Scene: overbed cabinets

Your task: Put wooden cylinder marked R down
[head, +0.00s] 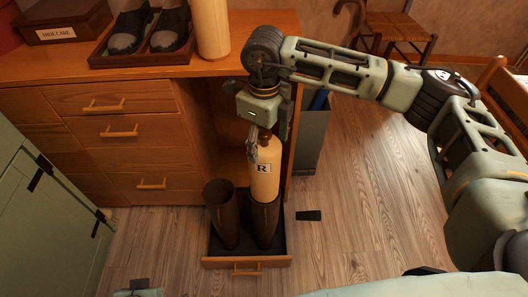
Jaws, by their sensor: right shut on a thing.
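Another pale cylinder (212,30) stands on the cabinet top (165,72), beside a tray (150,59) with dark shoes. A shoe care box (62,22) is at the back left. A dark bin (310,140) stands right of the cabinet.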

